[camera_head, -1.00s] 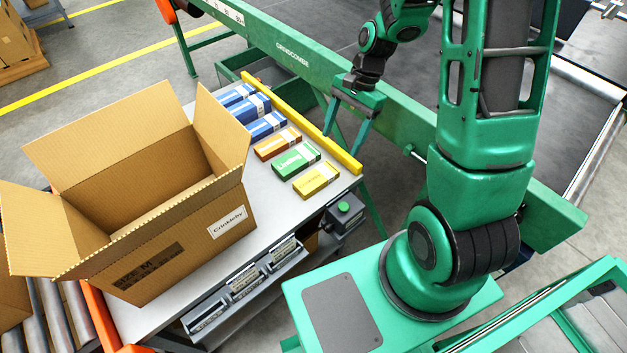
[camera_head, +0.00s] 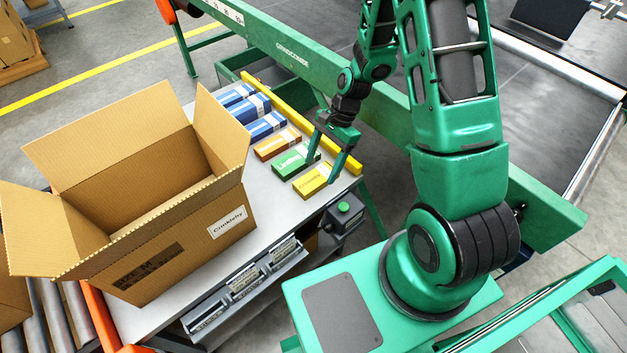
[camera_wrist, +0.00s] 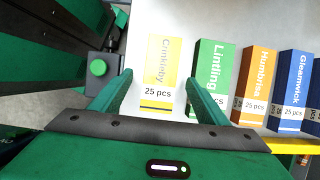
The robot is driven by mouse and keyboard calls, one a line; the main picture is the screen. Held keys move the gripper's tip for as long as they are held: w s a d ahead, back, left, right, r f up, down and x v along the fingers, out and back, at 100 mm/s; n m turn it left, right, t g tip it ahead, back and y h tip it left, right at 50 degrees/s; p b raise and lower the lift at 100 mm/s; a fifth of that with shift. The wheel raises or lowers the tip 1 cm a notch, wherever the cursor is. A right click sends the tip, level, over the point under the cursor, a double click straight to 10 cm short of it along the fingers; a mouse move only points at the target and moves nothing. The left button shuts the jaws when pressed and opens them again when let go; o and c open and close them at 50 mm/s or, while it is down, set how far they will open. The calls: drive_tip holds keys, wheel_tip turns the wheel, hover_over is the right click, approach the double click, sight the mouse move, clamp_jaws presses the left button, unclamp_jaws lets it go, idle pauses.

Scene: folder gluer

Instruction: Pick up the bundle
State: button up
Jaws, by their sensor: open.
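Several bundles lie in a row on the table. The nearest is a yellow bundle (camera_head: 313,181), labelled Crinkleby in the wrist view (camera_wrist: 160,75). Beside it lie a green Lintling bundle (camera_head: 295,160), an orange Humbrisa bundle (camera_head: 277,144) and blue ones (camera_head: 266,125), one reading Gleamwick in the wrist view (camera_wrist: 294,85). My gripper (camera_head: 322,170) is open and empty above the row's near end. In the wrist view its fingers (camera_wrist: 160,92) stand either side of the yellow bundle, the right one overlapping the green bundle. Contact cannot be told.
A large open carton (camera_head: 180,245) labelled Crinkleby stands on the grey table (camera_head: 190,320), left of the bundles. A yellow rail (camera_head: 310,125) runs along the table's right edge. A box with a green button (camera_head: 343,209) sits at the near corner. The green machine (camera_head: 285,45) stands behind.

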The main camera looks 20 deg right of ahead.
sight(317, 177)
drive_tip(key=shift+x, duration=1.7)
drive_tip(key=shift+d, duration=0.1)
drive_tip(key=c, duration=1.2)
drive_tip(key=shift+r, duration=0.5)
wheel_tip(317, 177, up, 4)
drive_tip(key=shift+f, duration=0.25)
drive_tip(key=s+a+r, duration=0.6)
drive_tip(key=s+a, duration=0.2)
drive_tip(key=shift+a+r, duration=0.15)
drive_tip(key=shift+r, duration=0.1)
